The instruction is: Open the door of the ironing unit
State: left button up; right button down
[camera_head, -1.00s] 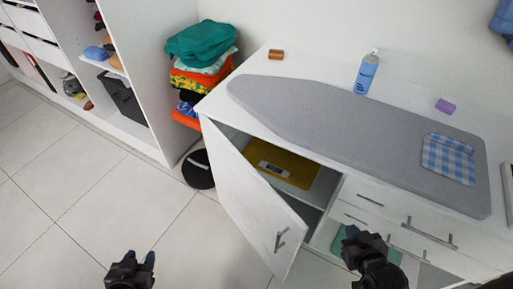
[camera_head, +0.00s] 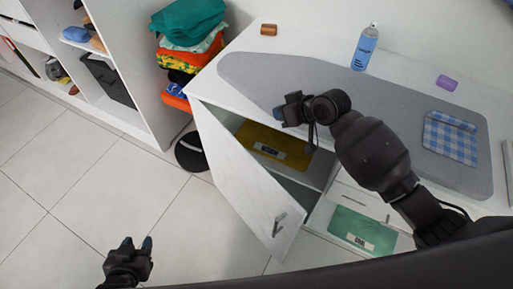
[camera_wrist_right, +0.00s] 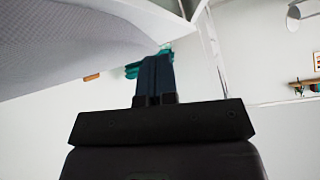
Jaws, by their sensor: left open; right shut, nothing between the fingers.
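The white door (camera_head: 235,175) of the ironing unit stands partly open in the head view, swung out to the left, with its grey handle (camera_head: 279,224) near the lower free edge. The unit's top (camera_head: 222,88) carries a grey ironing board (camera_head: 250,72). My right gripper (camera_head: 281,112) is shut and empty, above the opening near the board's front edge and apart from the handle. Its closed fingers (camera_wrist_right: 155,75) also show in the right wrist view. My left gripper (camera_head: 137,243) is open and empty over the floor, left of the door.
Inside the unit lie a yellow item (camera_head: 262,143) and, lower, a green one (camera_head: 362,232). On top stand a blue spray bottle (camera_head: 365,48), a brown roll (camera_head: 268,30), a purple block (camera_head: 447,83) and a checked cloth (camera_head: 450,140). Folded clothes (camera_head: 188,45) are stacked left.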

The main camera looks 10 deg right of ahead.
jog(key=s+a+f+n+g+b, duration=0.1)
jog(key=s+a+f+g, duration=0.3)
jog(key=f, duration=0.6)
jog(key=a+g, duration=0.2)
jog(key=a, duration=0.1)
jog(key=shift+n+b, duration=0.3)
jog(key=shift+s+a, duration=0.15)
